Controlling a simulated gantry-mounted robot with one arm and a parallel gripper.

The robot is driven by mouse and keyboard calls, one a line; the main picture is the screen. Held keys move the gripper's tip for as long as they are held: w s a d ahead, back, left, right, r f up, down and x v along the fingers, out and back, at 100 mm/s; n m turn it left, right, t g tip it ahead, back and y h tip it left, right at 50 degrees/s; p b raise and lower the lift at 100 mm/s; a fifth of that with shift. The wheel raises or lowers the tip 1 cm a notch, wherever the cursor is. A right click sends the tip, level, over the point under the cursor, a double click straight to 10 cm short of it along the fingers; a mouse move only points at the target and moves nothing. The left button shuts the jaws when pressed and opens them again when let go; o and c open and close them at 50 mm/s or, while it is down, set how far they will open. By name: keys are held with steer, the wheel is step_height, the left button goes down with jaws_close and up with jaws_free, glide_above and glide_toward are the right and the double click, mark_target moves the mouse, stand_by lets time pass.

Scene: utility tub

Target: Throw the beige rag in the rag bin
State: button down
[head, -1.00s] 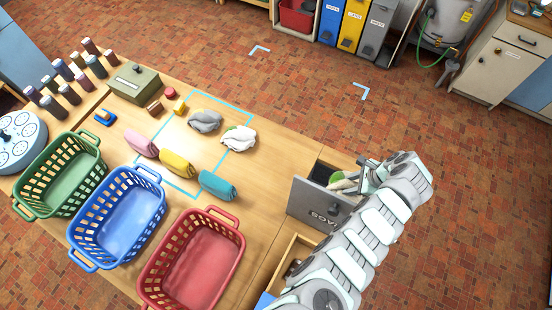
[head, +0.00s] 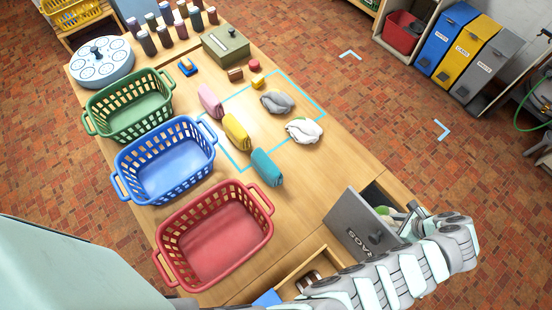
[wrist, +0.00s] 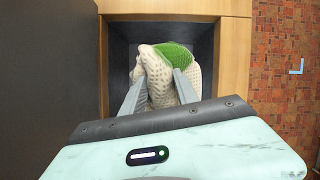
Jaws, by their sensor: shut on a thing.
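The fingers are shut on a beige knitted rag (wrist: 158,70), one on each side. A green knitted patch (wrist: 176,54) shows at the rag's far end; I cannot tell if it is part of it. In the head view my gripper (head: 410,212) hides most of the rag.
Red (head: 215,235), blue (head: 165,165) and green (head: 130,105) baskets line the table's left side. Rolled and crumpled cloths, including a white cloth (head: 304,130), lie around a cyan outline. An open wooden drawer (head: 310,270) is beside the rag bin.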

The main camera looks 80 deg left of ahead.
steer(key=c, duration=0.9)
jaws_free()
steer(key=shift+o, duration=0.2)
steer(key=shift+r, duration=0.1)
steer(key=shift+w+d+r, duration=0.2)
steer(key=shift+w+r, duration=0.05)
steer(key=shift+r, duration=0.25)
steer(key=b+v, duration=0.1)
steer(key=v, duration=0.8)
steer(key=shift+r, duration=0.3)
steer(key=shift+d, duration=0.15)
